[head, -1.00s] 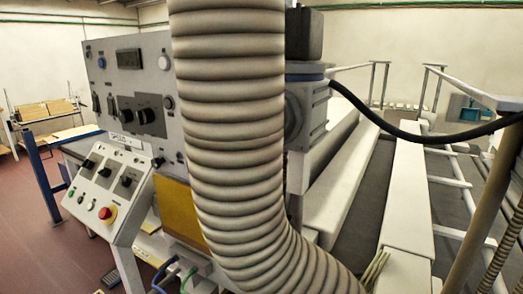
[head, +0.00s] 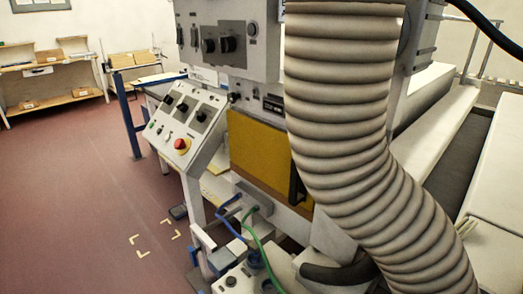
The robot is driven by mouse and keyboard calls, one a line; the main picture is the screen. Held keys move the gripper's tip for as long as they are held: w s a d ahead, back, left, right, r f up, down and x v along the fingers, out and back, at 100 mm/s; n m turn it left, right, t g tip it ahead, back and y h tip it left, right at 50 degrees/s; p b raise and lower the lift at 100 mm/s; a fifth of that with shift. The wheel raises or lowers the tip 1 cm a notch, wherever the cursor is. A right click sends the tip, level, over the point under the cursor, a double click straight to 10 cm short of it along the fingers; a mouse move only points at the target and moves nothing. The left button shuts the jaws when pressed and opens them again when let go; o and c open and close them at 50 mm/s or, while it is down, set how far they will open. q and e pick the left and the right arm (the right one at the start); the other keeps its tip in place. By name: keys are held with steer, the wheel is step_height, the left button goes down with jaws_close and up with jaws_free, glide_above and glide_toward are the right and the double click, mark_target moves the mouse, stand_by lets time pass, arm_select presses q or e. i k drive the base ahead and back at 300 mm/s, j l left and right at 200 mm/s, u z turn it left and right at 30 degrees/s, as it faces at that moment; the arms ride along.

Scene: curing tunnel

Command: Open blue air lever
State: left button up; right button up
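No blue air lever can be made out for certain. A small blue part (head: 203,239) shows low on the machine, near the bottom of the picture, but I cannot tell whether it is a lever. A blue hose (head: 226,208) and a green hose (head: 262,256) run beside it below the yellow panel (head: 258,150). Neither of my grippers is in view.
A large ribbed duct (head: 340,110) blocks the view right of centre. A sloped control panel (head: 190,112) with a red button (head: 181,145) juts out on the left. The red floor (head: 80,190) at left is clear. Wooden shelves (head: 50,98) stand behind.

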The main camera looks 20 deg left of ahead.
mark_target(192, 251)
steer(key=u, duration=1.45)
steer(key=z, duration=0.2)
steer(key=i+j+z, duration=0.15)
steer(key=j+z, duration=0.2)
steer(key=i+j+z, duration=0.15)
steer(key=z, duration=0.2)
steer(key=j+z, duration=0.7)
steer(key=i+j, duration=0.05)
steer(key=j, duration=0.05)
